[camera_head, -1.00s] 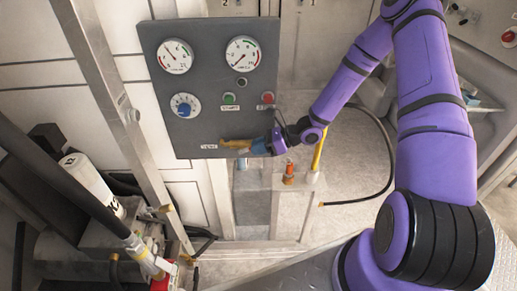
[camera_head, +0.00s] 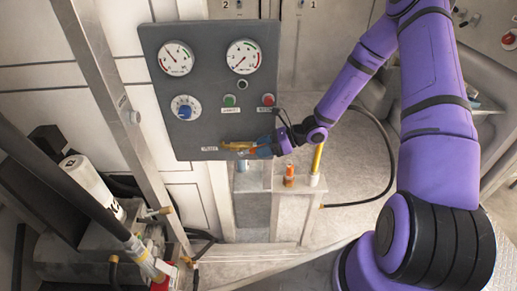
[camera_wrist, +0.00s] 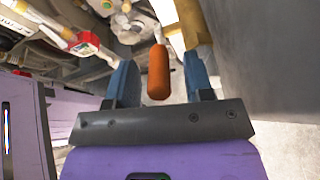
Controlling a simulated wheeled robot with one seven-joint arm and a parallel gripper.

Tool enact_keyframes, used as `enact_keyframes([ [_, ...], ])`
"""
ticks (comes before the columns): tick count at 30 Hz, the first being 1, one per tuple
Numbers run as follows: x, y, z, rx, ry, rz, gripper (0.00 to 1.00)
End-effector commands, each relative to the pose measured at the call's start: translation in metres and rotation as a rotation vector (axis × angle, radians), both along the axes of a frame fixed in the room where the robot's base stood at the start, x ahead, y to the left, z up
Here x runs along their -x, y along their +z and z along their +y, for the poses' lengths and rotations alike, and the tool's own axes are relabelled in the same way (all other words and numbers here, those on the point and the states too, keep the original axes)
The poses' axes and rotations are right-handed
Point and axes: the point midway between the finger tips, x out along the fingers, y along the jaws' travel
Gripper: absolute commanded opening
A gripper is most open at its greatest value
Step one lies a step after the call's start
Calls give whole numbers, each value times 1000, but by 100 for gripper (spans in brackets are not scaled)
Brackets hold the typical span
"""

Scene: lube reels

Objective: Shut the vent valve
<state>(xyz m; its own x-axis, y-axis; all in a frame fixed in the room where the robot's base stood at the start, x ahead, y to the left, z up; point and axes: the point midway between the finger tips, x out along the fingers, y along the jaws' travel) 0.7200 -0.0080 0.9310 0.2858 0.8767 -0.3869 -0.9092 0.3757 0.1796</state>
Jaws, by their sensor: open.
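The vent valve is low on the dark grey panel, beside a small label; its brass part (camera_head: 238,144) points toward my gripper. In the wrist view an orange handle (camera_wrist: 158,72) stands between the two blue fingers of my gripper (camera_wrist: 157,85), with a gap on both sides. The brass body (camera_wrist: 192,22) shows behind and to the right of the handle. My gripper (camera_head: 262,151) is open, just right of the valve at the panel's lower right corner. In the head view the fingers partly cover the handle, so its exact angle is hard to tell.
A yellow post (camera_head: 317,158) and an orange fitting (camera_head: 289,174) stand below my wrist. A metal upright (camera_head: 118,100) is at left.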

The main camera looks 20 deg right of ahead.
Motion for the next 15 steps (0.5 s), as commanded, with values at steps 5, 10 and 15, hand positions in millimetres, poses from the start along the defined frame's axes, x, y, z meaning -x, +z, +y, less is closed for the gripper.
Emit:
enact_keyframes([
  [5, 10, 13, -31, 2, -2, -1, 47],
  [10, 18, 25, -57, 2, -1, -1, 47],
  [15, 24, 33, -74, -1, -1, -1, 47],
])
